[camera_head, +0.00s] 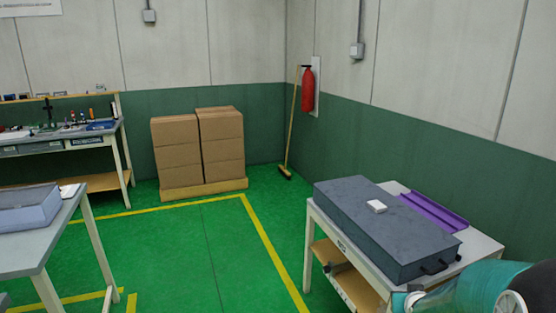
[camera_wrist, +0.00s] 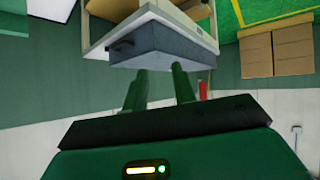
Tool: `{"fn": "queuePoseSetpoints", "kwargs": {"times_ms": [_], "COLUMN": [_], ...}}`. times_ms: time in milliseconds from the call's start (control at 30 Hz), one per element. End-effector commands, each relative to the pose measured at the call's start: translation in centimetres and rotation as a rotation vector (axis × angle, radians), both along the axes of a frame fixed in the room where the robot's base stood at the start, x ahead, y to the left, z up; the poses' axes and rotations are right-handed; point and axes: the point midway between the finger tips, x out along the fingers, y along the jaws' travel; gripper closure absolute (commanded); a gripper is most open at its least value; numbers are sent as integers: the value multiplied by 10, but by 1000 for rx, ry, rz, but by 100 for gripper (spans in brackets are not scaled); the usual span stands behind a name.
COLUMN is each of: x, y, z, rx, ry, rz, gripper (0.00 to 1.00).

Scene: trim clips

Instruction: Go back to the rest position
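My gripper (camera_wrist: 161,86) shows in the wrist view, with its two green fingers apart and nothing between them. Behind the fingertips in that upside-down view is the dark grey case (camera_wrist: 165,45), and the fingers look apart from it, though the distance is hard to tell. In the head view, part of my teal arm shows at the lower right corner, near the front end of the table with the case (camera_head: 385,235). The fingers cannot be made out in the head view.
The case lies on a light table (camera_head: 482,248), with a small white block (camera_head: 376,206) on top and a purple tray (camera_head: 434,210) behind. Another table (camera_head: 40,247) with a grey bin (camera_head: 25,211) stands left. Cardboard boxes (camera_head: 222,140) stand at the back. The middle green floor is clear.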

Motion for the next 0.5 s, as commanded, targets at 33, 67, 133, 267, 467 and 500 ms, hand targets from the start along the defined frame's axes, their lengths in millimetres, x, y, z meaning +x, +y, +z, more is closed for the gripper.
{"fn": "queuePoseSetpoints", "kwargs": {"times_ms": [33, 67, 133, 267, 467, 500], "x": [-5, -9, -20, -47, -101, -114], "y": [15, 22, 41, 75, 124, 133], "z": [18, 26, 43, 73, 110, 116], "rx": [4, 11, 26, 52, 98, 107], "ry": [12, 26, 60, 120, 216, 237], "rz": [14, 19, 31, 58, 104, 113], "gripper": [73, 73, 73, 73, 73, 73]}}
